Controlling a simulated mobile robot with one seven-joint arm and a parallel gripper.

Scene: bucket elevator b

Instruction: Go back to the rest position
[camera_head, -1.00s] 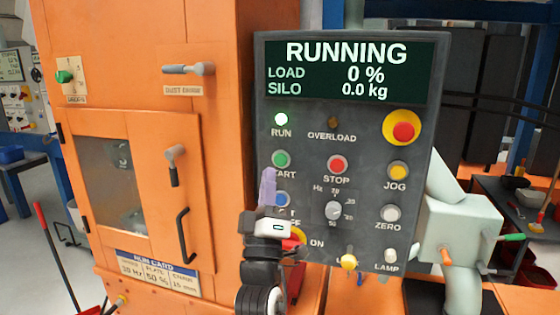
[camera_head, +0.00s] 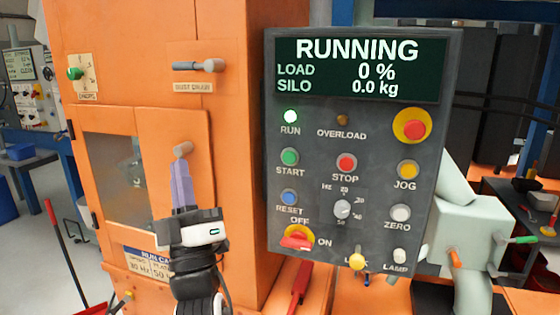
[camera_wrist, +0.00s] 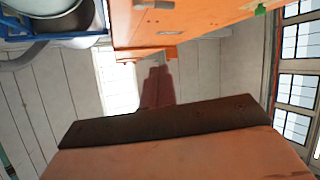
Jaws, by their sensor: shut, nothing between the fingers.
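My gripper (camera_head: 181,186) is in the head view, left of the control panel (camera_head: 325,180), pointing up with its purple fingers together and empty. It stands in front of the orange cabinet (camera_head: 235,130) and covers part of the cabinet's door (camera_head: 197,130). The panel's screen (camera_head: 357,66) reads RUNNING, LOAD 0 %, SILO 0.0 kg. The START button (camera_head: 289,157), STOP button (camera_head: 346,162) and red OFF/ON switch (camera_head: 297,239) are all uncovered.
A grey pipe fitting (camera_head: 468,235) with coloured handles stands right of the panel. A dust drain handle (camera_head: 200,65) sticks out of the cabinet above my gripper. A dark shelf (camera_head: 515,200) is at far right. In the wrist view, orange machine housing (camera_wrist: 190,150) fills the lower part.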

